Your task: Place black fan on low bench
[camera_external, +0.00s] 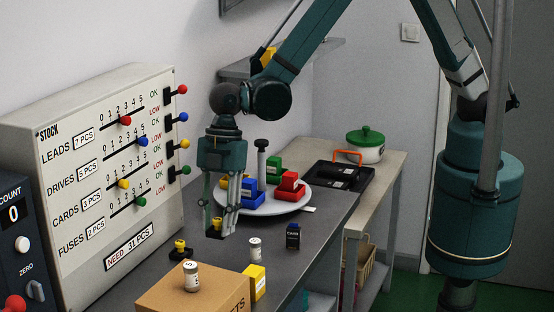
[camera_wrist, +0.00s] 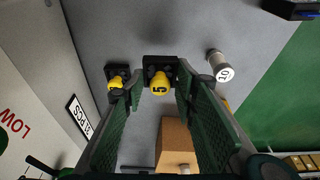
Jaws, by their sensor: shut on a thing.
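My gripper (camera_external: 216,232) points down over the dark workbench (camera_external: 215,272), shut on a black square piece with a yellow knob (camera_external: 216,223). In the wrist view the piece (camera_wrist: 160,75) lies between the fingers, its knob marked 5. Whether it is the black fan I cannot tell for sure; no other clear fan shows. A similar black piece with a yellow knob (camera_external: 180,250) stands on the workbench beside my gripper. The beige bench (camera_external: 382,178) at the back right is lower than the workbench. Whether the held piece touches the workbench is hard to tell.
A white round tray (camera_external: 300,207) with coloured blocks and a post stands behind my gripper. A cardboard box (camera_external: 190,290), white cylinders and a yellow box (camera_external: 254,282) are in front. A black tray (camera_external: 335,180) and green-lidded pot (camera_external: 365,147) occupy the lower bench; its near part looks clear.

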